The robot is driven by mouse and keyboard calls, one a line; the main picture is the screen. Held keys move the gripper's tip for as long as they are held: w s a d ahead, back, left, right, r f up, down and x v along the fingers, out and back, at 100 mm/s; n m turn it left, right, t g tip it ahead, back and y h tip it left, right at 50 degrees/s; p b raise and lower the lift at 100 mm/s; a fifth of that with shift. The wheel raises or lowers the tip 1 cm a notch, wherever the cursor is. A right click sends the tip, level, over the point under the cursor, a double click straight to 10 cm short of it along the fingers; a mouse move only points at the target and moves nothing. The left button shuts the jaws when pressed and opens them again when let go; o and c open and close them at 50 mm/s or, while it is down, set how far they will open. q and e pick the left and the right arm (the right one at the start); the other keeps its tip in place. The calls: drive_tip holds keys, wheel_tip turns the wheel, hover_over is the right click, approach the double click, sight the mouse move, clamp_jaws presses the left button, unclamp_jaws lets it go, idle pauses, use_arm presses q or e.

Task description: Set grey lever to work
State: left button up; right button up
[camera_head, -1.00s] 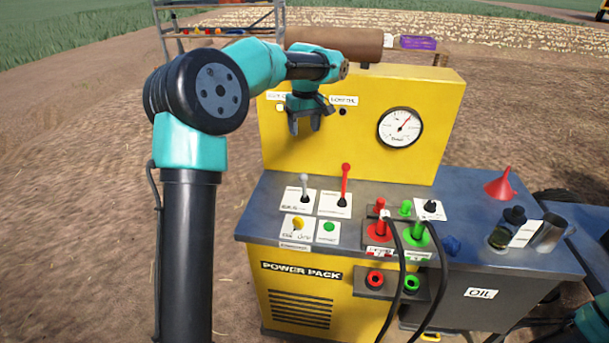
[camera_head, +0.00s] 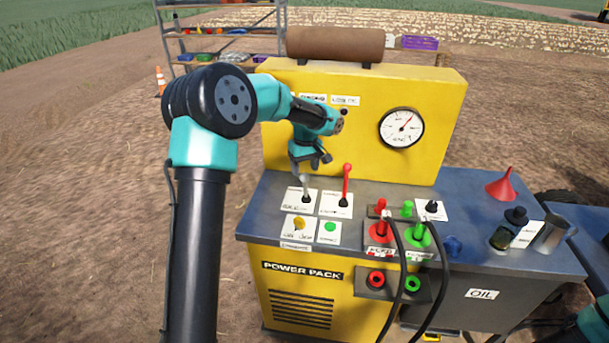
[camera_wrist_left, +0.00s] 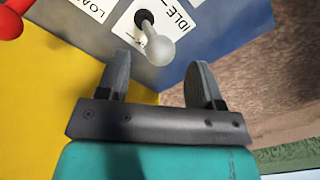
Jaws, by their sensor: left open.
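The grey lever (camera_head: 305,185) stands on its white label plate at the back left of the console top. Its pale round knob (camera_wrist_left: 160,49) and dark base show in the left wrist view. The word IDLE (camera_wrist_left: 168,14) is readable beside it; another word is partly hidden by the knob. My left gripper (camera_head: 311,166) is open and empty, just above and behind the lever in the head view. In the left wrist view its two fingers (camera_wrist_left: 160,68) point toward the knob, which lies near the gap between their tips. I see no contact. My right gripper is out of view.
A red lever (camera_head: 346,184) stands just right of the grey one. A yellow knob (camera_head: 298,223) and green button (camera_head: 330,227) are in front. The yellow panel (camera_head: 285,140) with a gauge (camera_head: 401,128) rises behind. Red and green hose couplings, funnel and jug are further right.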

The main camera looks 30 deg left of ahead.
sight(304, 173)
use_arm(q)
drive_tip(key=shift+f, duration=1.6)
clamp_jaws()
